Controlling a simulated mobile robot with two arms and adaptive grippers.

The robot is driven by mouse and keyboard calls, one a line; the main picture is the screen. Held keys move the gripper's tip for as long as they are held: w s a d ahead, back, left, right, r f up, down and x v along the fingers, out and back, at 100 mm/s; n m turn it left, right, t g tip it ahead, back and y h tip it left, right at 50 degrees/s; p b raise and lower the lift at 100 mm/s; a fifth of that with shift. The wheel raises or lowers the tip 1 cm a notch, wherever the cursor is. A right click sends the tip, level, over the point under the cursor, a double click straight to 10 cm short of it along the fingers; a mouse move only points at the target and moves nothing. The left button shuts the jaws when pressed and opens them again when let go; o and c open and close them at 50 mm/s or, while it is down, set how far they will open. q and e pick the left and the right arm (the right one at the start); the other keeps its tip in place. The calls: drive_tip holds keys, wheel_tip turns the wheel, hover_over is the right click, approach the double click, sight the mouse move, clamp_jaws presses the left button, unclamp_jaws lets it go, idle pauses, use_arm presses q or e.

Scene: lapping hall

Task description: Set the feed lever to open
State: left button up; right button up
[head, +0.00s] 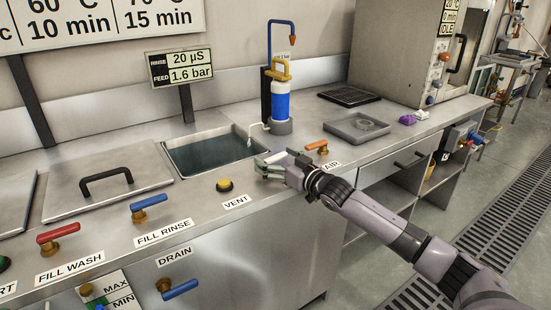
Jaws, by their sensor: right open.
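No lever in view has a label I can read as "feed". A yellow lever (281,69) sits on top of the upright blue and white cartridge (281,103) behind the sink; its position marks are too small to read. My right gripper (262,164) is over the counter at the front right edge of the sink, in front of and below the cartridge. It is open with nothing seen between its fingers, and is apart from the yellow lever. My left gripper is out of view.
The counter front carries a red fill wash lever (58,232), a blue fill rinse lever (148,203), a yellow vent knob (224,185) and an orange air lever (316,146). The open sink (208,156) holds liquid. A grey tray (358,129) lies right. A blue hooked pipe (270,42) rises behind the cartridge.

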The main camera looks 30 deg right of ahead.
drive_tip(key=shift+s, duration=0.15)
drive_tip(key=shift+s+f, duration=0.1)
drive_tip(key=shift+s, duration=0.15)
drive_tip(key=s+d, duration=0.1)
drive_tip(key=s, duration=1)
drive_tip(key=shift+d, duration=0.35)
drive_tip(key=shift+c, duration=0.5)
